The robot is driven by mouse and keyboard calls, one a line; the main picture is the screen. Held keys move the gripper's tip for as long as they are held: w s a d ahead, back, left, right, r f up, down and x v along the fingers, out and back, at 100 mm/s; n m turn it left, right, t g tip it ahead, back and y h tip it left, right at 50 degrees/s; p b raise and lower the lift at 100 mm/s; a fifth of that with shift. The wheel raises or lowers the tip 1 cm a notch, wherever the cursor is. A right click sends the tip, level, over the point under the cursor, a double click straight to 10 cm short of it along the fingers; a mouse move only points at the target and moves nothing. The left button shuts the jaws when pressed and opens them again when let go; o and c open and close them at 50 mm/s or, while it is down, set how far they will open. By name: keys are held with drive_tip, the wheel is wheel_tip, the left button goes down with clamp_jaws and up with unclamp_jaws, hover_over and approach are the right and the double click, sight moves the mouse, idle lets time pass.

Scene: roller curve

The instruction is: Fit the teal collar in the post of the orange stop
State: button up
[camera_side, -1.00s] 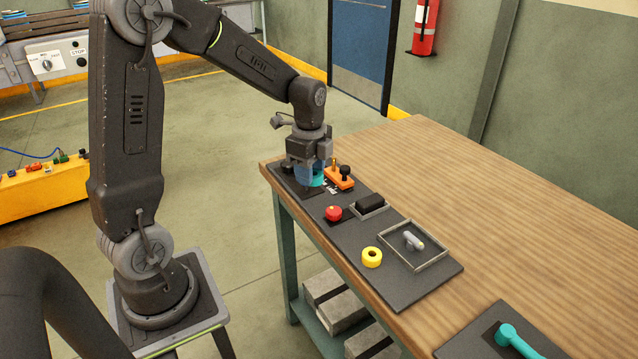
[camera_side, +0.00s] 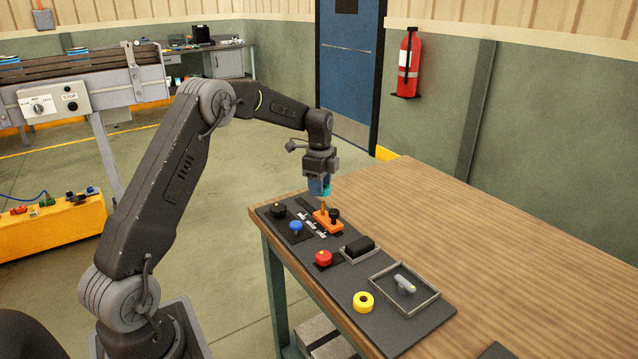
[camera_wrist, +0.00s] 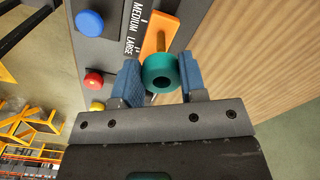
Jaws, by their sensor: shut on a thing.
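The teal collar (camera_wrist: 173,61) is a short ring with a dark central hole. My gripper (camera_wrist: 160,82) is shut on it, with one blue finger on each side. In the side view my gripper (camera_side: 320,190) holds the collar (camera_side: 327,189) above the far end of the board, over the orange stop and apart from it. The orange stop (camera_side: 322,223) has a slim upright brass-coloured post (camera_side: 323,207) and a black knob (camera_side: 334,215). In the wrist view the stop (camera_wrist: 153,42) lies beyond the collar, which hides part of it; I cannot make out the post there.

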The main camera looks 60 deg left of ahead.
sight(320, 213)
drive_tip(key=shift+f, duration=3)
drive_tip(key=shift+f, duration=0.35)
drive_tip(key=o, duration=1)
drive_tip(key=shift+c, duration=0.7)
drive_tip(key=shift+r, duration=3.5)
